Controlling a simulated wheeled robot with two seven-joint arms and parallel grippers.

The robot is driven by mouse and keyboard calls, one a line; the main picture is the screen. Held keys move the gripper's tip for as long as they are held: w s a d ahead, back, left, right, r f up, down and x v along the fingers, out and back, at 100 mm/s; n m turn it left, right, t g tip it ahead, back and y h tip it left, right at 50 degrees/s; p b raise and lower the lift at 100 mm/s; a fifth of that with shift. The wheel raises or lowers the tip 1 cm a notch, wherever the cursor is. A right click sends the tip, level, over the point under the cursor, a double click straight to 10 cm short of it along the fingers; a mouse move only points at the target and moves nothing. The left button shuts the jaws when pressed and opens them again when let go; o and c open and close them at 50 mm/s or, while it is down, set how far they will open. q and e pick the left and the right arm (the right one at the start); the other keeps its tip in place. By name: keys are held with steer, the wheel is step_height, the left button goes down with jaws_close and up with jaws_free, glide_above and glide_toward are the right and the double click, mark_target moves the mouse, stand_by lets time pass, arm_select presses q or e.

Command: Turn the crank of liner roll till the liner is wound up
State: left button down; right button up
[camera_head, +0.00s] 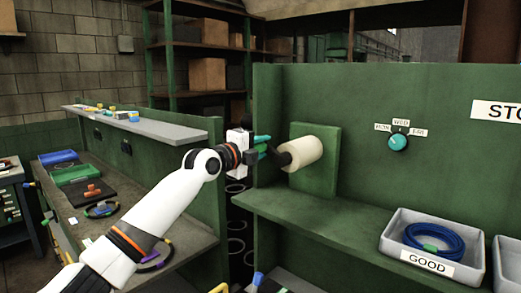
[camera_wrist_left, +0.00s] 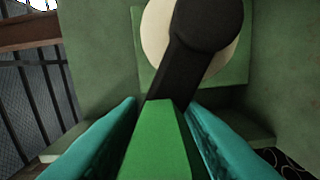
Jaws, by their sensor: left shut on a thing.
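The liner roll (camera_head: 308,151) is a cream cylinder mounted on a green square backing board (camera_head: 322,178) on the green panel. Its dark crank arm (camera_head: 284,158) sits at the roll's near end. In the left wrist view the black crank arm (camera_wrist_left: 195,50) runs from the roll's face (camera_wrist_left: 160,40) down to a green handle (camera_wrist_left: 155,145). My left gripper (camera_head: 262,147) is at the crank, its teal fingers on both sides of the green handle and shut on it. In the left wrist view the fingers (camera_wrist_left: 155,140) flank the handle. My right gripper is not in view.
A green shelf (camera_head: 300,215) runs below the roll. A grey bin (camera_head: 395,245) marked GOOD holds a blue coil (camera_head: 434,240). A teal dial (camera_head: 398,142) is on the panel to the right. A side bench (camera_head: 160,200) with trays and loose parts stands at left.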

arm_select(q)
steer(key=r+m, duration=0.1)
steer(key=m+p, duration=0.1)
steer(key=d+r+m, duration=0.1)
steer(key=shift+s+r, duration=0.3)
steer(key=shift+s, duration=0.05)
steer(key=shift+s+d+r+m+p, duration=0.1)
steer(key=shift+s+d+m+p, duration=0.15)
steer(key=shift+m+p, duration=0.55)
steer(key=shift+s+d+r+m+p, duration=0.2)
steer(key=shift+d+m+p, duration=0.3)
steer(key=shift+m, duration=0.35)
steer(key=shift+s+d+r+m+p, duration=0.1)
steer(key=shift+s+d+m+p, duration=0.1)
steer(key=shift+m+p, duration=0.6)
steer(key=shift+d+f, duration=0.1)
steer(key=shift+f, duration=0.05)
